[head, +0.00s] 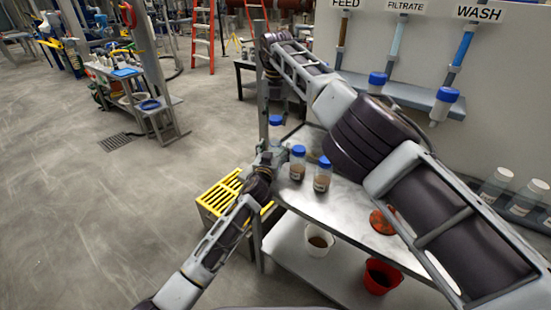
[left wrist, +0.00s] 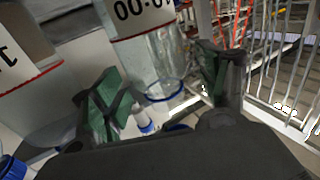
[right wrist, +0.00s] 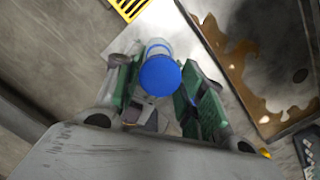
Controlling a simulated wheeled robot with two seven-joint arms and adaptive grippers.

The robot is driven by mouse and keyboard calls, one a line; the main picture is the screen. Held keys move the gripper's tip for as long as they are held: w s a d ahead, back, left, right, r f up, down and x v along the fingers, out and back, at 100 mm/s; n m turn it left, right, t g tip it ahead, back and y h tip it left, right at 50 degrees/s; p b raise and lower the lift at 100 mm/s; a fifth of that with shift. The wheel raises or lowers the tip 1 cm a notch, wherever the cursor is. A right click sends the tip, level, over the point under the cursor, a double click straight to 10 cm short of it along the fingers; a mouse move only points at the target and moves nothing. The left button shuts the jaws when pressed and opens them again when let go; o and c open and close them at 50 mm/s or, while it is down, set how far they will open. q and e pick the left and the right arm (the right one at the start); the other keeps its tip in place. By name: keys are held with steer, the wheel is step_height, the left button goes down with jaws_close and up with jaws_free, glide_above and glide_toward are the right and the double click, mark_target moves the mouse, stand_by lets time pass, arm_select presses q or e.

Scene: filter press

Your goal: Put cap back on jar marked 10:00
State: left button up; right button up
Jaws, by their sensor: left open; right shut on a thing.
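The jar marked 10:00 (left wrist: 148,50) is clear, with a white label that reads upside down in the left wrist view. It stands between the spread fingers of my open left gripper (left wrist: 160,85), and a blue ring shows at its near end. In the head view my left gripper (head: 268,160) is beside the capped jars at the bench's left end. My right gripper (right wrist: 155,95) is shut on a blue cap (right wrist: 160,75). Clear jar wall (right wrist: 158,48) shows just beyond the cap; I cannot tell whether they touch. My right fingers are not clear in the head view.
Two blue-capped jars with brown contents (head: 298,166) (head: 322,181) stand close by on the metal bench (head: 350,205). A yellow grate (head: 222,190) is at the bench's left. A white cup (head: 318,240) and a red bucket (head: 380,276) are on the lower shelf.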

arm_select(q)
steer(key=shift+c, duration=0.3)
steer(key=c, duration=1.5)
arm_select(e)
step_height(320, 180, down, 5)
steer(key=shift+w+r, duration=0.1)
steer(key=shift+w, duration=0.05)
steer(key=shift+f+m, duration=0.5)
steer(key=shift+m, duration=0.5)
steer(key=shift+f+m, duration=0.5)
steer(key=shift+m, duration=0.5)
steer(key=shift+f, duration=0.6)
arm_select(q)
steer(key=shift+r, duration=0.15)
arm_select(e)
steer(key=shift+d+f, duration=0.1)
steer(key=shift+f, duration=0.2)
stand_by(0.3)
steer(key=shift+d+r, duration=0.1)
steer(key=shift+r, duration=0.35)
